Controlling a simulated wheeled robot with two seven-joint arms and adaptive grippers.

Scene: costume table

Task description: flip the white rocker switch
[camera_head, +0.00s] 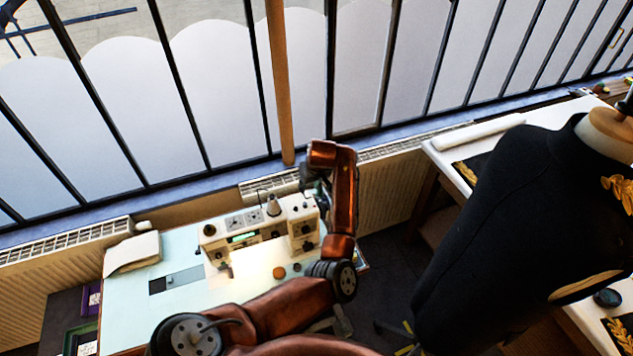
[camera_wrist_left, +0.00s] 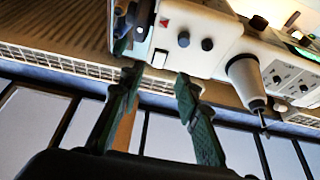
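A cream-white sewing machine (camera_head: 303,205) stands on a pale table in the head view. Its end face (camera_wrist_left: 193,35) fills the upper middle of the left wrist view, with two dark knobs and a red-marked label. A small white rectangle in a dark frame, apparently the rocker switch (camera_wrist_left: 159,58), sits low on that face. My left gripper (camera_wrist_left: 158,76) is open and empty, its two green fingers spread either side of the switch in the picture. I cannot tell whether it touches. In the head view the left gripper (camera_head: 310,182) is at the machine's right end, partly hidden by my arm.
A radiator (camera_head: 385,190) and barred window stand behind. A black dress form (camera_head: 500,220) stands at the right. A grey cone (camera_wrist_left: 243,78) projects from the machine.

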